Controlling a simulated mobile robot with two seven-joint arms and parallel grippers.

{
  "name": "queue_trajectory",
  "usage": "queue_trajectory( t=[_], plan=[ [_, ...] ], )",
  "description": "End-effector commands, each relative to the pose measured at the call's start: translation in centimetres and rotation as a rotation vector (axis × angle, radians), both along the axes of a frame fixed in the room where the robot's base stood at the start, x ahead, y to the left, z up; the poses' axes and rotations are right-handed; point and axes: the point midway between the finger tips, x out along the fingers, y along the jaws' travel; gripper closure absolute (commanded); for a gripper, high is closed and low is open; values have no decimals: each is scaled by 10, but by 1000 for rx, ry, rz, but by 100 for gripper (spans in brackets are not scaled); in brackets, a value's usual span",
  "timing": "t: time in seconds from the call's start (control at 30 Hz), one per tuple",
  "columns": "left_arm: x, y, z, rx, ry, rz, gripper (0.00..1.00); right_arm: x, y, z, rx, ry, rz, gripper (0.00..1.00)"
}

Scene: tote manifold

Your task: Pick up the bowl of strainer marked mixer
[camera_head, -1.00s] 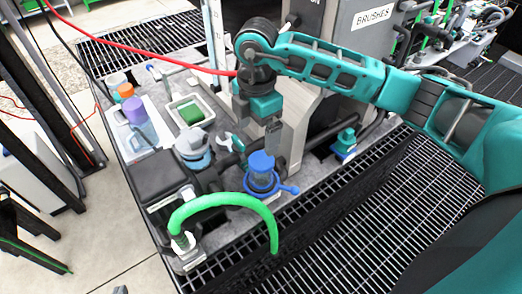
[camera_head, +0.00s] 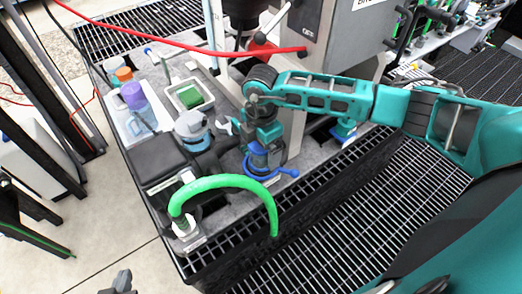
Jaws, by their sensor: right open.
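A blue strainer (camera_head: 258,176) with a clear blue bowl, a ring around it and a handle pointing right stands on the grey bench top. No mixer marking can be read on it. My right gripper (camera_head: 265,154) is open and points down at the bowl, its fingers close around or beside the bowl's upper part. The gripper hides the bowl's top, and I cannot tell whether the fingers touch it. A small grey part at the bottom left edge appears to be my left gripper (camera_head: 122,283); its fingers cannot be made out.
A green hose (camera_head: 225,182) arches in front of the strainer. A black box (camera_head: 155,160), a grey-and-blue canister (camera_head: 191,130), a white tray with bottles (camera_head: 140,125) and a bin with a green block (camera_head: 190,95) stand left. A grey cabinet rises behind. Dark grating lies at right.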

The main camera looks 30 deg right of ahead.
Motion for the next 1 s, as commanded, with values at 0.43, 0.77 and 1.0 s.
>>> queue_trajectory(
  t=[0.43, 0.77, 1.0],
  plan=[
    [1, 0, 1, -1, -3, 0, 100, 0, 0, -2, 1, 0, 0, 23],
    [1, 0, 1, 0, -4, 1, 100, 0, 0, -2, 1, 0, 0, 55],
    [1, 1, 1, 0, -4, 2, 100, 0, 1, -1, 1, -1, 0, 64]
  ],
)
